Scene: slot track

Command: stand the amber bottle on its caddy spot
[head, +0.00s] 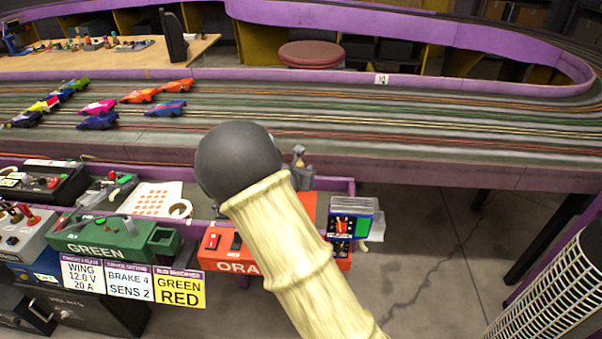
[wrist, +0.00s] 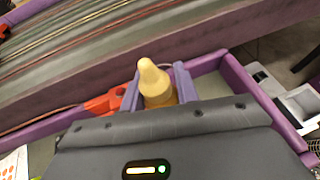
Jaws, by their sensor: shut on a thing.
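The amber bottle (wrist: 155,82), with a pale cone-shaped nozzle, stands between the two grey-purple fingers of my gripper (wrist: 158,88) in the wrist view. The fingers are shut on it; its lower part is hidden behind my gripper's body. In the head view my gripper (head: 300,158) shows only as a small grey piece just past my dark arm joint, above the purple-edged shelf. I cannot make out the caddy spot for certain; my arm hides much of the shelf there.
A small case (head: 352,224) with colored parts sits at the shelf's right end. The slot track (head: 400,125) with several cars (head: 98,106) runs behind. Open floor lies right.

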